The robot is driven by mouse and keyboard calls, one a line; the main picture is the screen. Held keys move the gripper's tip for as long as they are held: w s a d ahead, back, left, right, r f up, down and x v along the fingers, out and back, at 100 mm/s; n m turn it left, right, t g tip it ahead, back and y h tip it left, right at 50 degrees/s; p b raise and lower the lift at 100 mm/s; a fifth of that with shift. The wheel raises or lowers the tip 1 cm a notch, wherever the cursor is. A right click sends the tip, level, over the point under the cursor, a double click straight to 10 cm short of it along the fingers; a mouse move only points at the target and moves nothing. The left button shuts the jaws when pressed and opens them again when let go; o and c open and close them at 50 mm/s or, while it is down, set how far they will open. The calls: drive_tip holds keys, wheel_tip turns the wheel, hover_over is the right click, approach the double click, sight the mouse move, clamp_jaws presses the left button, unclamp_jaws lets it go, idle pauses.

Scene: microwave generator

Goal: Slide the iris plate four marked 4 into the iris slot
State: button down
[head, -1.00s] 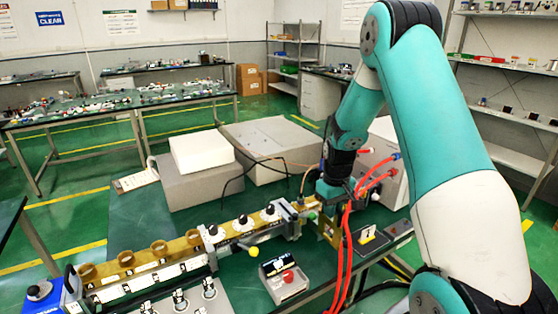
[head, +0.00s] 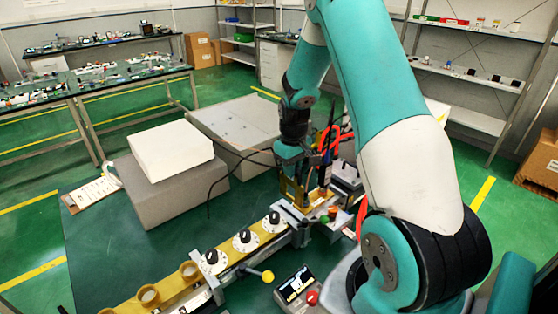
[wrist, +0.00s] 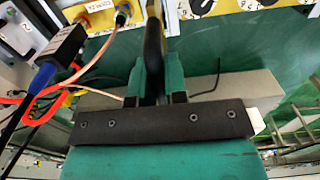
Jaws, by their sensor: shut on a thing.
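My gripper (head: 291,172) is shut on a thin brass-coloured plate (head: 291,193), which hangs upright below the fingers. In the wrist view my gripper (wrist: 158,88) pinches the plate (wrist: 154,45), seen nearly edge-on and dark. No number on it can be read. In the head view the plate is at the right end of the yellow waveguide line (head: 228,255), close to the bright metal flange there. The iris slot cannot be made out; I cannot tell whether the plate touches or has entered it.
Black-and-white dials (head: 243,240) stand along the line. A yellow-ball lever (head: 267,277) and a meter box with a red button (head: 297,290) are in front. A white block (head: 172,147) lies on a grey box behind. Cables (wrist: 75,75) run left of the gripper in the wrist view.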

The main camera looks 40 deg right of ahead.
sight(291, 182)
drive_tip(key=shift+w+f, duration=0.1)
drive_tip(key=shift+w, duration=0.05)
drive_tip(key=shift+a+f+b, duration=0.1)
drive_tip(key=shift+f+b, duration=0.85)
drive_tip(key=shift+f, duration=0.15)
drive_tip(key=shift+f+b, duration=1)
drive_tip(key=shift+f, duration=0.3)
drive_tip(key=shift+f+b, duration=3.05)
drive_tip(key=shift+f, duration=1.55)
drive_tip(key=c, duration=1.1)
unclamp_jaws()
drive_tip(key=shift+s, duration=0.2)
